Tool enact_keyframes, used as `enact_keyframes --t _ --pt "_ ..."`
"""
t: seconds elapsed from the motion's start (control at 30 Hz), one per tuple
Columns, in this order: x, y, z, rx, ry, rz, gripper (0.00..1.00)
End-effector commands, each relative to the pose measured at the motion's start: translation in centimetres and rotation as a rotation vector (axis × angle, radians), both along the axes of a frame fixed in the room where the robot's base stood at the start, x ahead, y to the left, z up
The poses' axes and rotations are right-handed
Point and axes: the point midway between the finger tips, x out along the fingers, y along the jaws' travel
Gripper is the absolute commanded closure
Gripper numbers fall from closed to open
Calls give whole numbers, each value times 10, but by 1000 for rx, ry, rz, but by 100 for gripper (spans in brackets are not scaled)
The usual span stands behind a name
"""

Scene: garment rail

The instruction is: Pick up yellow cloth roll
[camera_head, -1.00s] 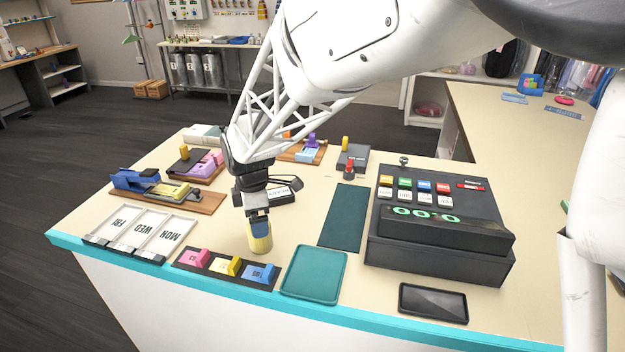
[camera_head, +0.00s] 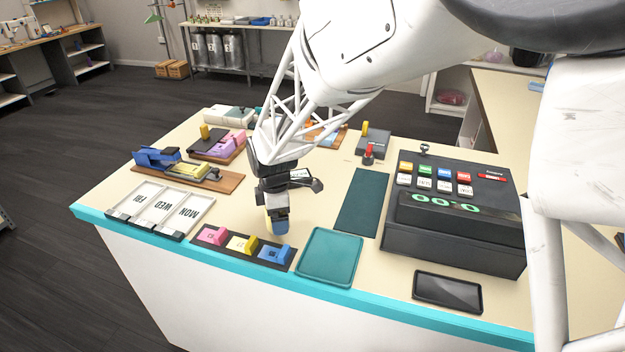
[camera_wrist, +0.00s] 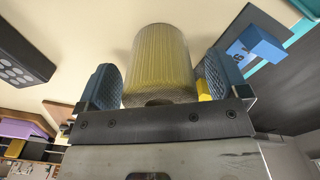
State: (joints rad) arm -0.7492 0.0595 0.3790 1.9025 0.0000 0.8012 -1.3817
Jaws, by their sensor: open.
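The yellow cloth roll (camera_wrist: 158,62) stands on the counter and fills the middle of the wrist view. It is a ribbed yellow cylinder. My gripper (camera_wrist: 160,85) is open, with one blue textured pad on each side of the roll. A narrow gap shows beside the left pad; at the right I cannot tell whether the pad touches. In the head view my gripper (camera_head: 277,220) points down over the counter, and only a sliver of the yellow roll (camera_head: 268,223) shows beside the fingers; the rest is hidden behind them.
A dark strip with pink, yellow and blue tags (camera_head: 241,244) lies just in front. A teal tray (camera_head: 330,257) is to the right, then a dark green mat (camera_head: 362,203) and a cash register (camera_head: 450,240). White day trays (camera_head: 160,210) lie left.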

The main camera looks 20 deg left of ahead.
Motion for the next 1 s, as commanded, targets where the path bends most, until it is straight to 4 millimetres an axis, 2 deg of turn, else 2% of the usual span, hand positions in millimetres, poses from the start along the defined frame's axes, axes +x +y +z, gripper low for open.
enact_keyframes --t 0.17,0.7,0.77,1.0 --pt "0 0 -10 1 -1 0 7" --pt "0 0 -11 1 -1 0 7" --pt "0 0 -11 1 -1 0 15" --pt "0 0 -11 1 -1 0 52"
